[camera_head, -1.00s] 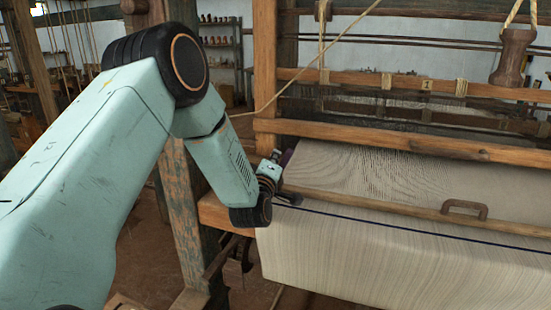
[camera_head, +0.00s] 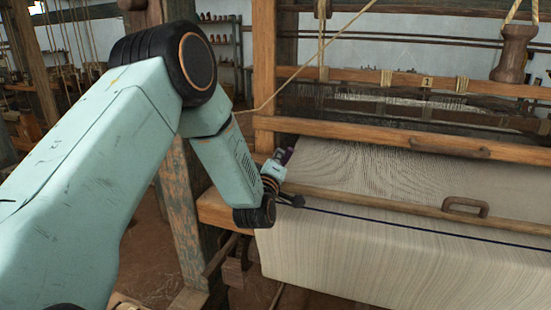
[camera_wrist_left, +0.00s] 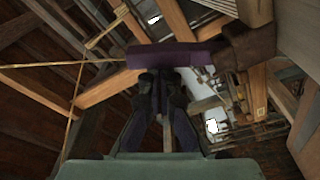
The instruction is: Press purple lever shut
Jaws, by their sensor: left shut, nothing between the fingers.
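The purple lever (camera_wrist_left: 176,55) is a flat bar lying across the upper middle of the left wrist view. Its right end meets a dark brown wooden piece (camera_wrist_left: 248,46). In the head view only a small purple patch (camera_head: 288,153) shows, beside the loom post and mostly hidden by my gripper. My left gripper (camera_head: 279,165) is at the left end of the cloth beam. Its fingers (camera_wrist_left: 160,76) are shut and empty, with the tips right at the lever's lower edge in the wrist view. I cannot tell whether they touch it. My right gripper is out of view.
A wooden loom post (camera_head: 264,75) rises just behind my gripper. Pale cloth (camera_head: 380,255) and a rod with a handle (camera_head: 465,206) are to the right. A rope (camera_head: 300,72) slants above. Dirt floor (camera_head: 145,250) shows at lower left.

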